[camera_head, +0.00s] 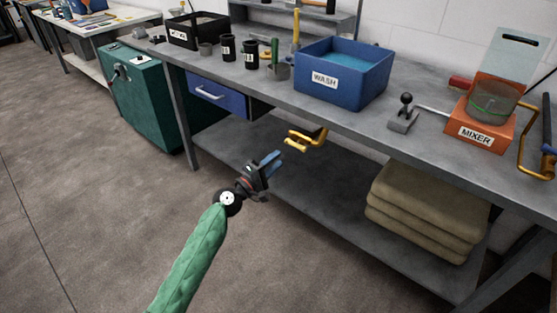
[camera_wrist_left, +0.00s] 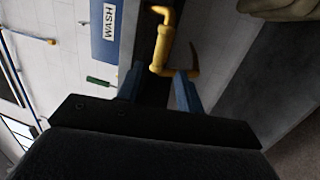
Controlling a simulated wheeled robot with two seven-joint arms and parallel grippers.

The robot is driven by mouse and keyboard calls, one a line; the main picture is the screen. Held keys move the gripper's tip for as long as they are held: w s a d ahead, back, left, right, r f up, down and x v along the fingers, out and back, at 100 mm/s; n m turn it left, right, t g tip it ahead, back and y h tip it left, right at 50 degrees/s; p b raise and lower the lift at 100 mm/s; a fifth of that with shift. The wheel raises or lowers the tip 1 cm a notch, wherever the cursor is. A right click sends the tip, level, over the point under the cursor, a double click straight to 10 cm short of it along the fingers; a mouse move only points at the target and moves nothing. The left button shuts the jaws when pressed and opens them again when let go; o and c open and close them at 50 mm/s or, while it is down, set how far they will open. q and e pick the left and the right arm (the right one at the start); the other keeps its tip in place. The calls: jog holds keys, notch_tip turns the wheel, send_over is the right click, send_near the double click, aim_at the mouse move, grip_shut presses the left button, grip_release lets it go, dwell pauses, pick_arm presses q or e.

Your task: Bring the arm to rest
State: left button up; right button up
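My left gripper (camera_head: 275,160), with blue fingers on a green-sleeved arm, is in front of the workbench (camera_head: 330,117), below its front edge. In the left wrist view the fingers (camera_wrist_left: 158,82) stand apart with nothing between them, so it is open and empty. A yellow handle (camera_head: 305,140) is just beyond the fingertips, under the bench's front edge. It also shows in the left wrist view (camera_wrist_left: 160,45), past the fingers, and I see no grip on it. I do not make out my right gripper in either view.
On the bench are a blue WASH bin (camera_head: 345,72), black cups (camera_head: 250,54), a small lever (camera_head: 404,112) and an orange MIXER (camera_head: 478,132). Folded tan cloths (camera_head: 425,210) lie on the lower shelf. A green cabinet (camera_head: 140,97) stands left. The floor in front is clear.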

dwell(0.4)
